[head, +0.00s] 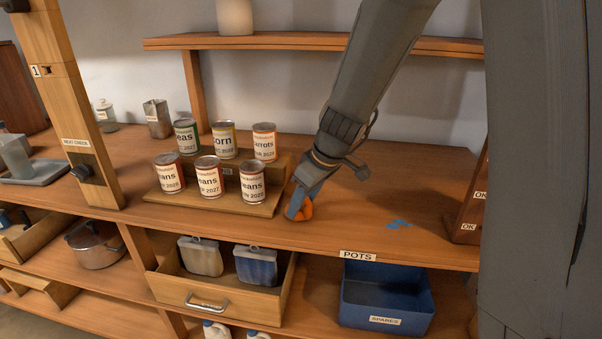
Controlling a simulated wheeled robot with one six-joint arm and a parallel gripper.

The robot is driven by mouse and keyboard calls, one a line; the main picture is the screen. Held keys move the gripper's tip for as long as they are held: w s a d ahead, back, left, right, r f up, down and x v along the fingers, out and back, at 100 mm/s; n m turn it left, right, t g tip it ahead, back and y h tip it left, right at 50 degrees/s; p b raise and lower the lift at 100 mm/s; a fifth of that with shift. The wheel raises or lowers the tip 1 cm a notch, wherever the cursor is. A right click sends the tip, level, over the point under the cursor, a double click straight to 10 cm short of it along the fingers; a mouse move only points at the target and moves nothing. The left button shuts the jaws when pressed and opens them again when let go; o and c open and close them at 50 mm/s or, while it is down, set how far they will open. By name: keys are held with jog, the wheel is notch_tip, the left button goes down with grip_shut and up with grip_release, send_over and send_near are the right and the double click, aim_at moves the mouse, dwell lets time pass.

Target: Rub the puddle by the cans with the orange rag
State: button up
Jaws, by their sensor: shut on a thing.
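My gripper (298,207) is shut on the orange rag (304,211), low over the wooden counter just right of the can stand. Only a small bunched part of the rag shows; the jaws hide the rest. I cannot tell whether the rag touches the counter. Several labelled cans, such as the carrots can (264,143) and a beans can (252,182), stand in two rows on the stepped wooden stand (222,199). A small blue patch (398,224) lies flat on the counter to the right of my gripper. No other puddle shows clearly by the cans.
The counter (350,222) is clear between my gripper and the blue patch. A wooden box (472,205) stands at the right. Below are an open drawer (215,303) and a blue bin (387,295). A shelf (300,41) runs behind; a wooden post (75,110) stands left.

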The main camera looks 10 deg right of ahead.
jog(key=v, duration=0.2)
jog(key=p+v, duration=0.1)
jog(key=shift+w+a+r, duration=0.1)
jog(key=shift+w+a, duration=0.1)
jog(key=shift+a, duration=0.1)
jog(key=shift+w+r+p, duration=0.1)
jog(key=shift+r+p, duration=1.5)
jog(key=shift+r, duration=0.8)
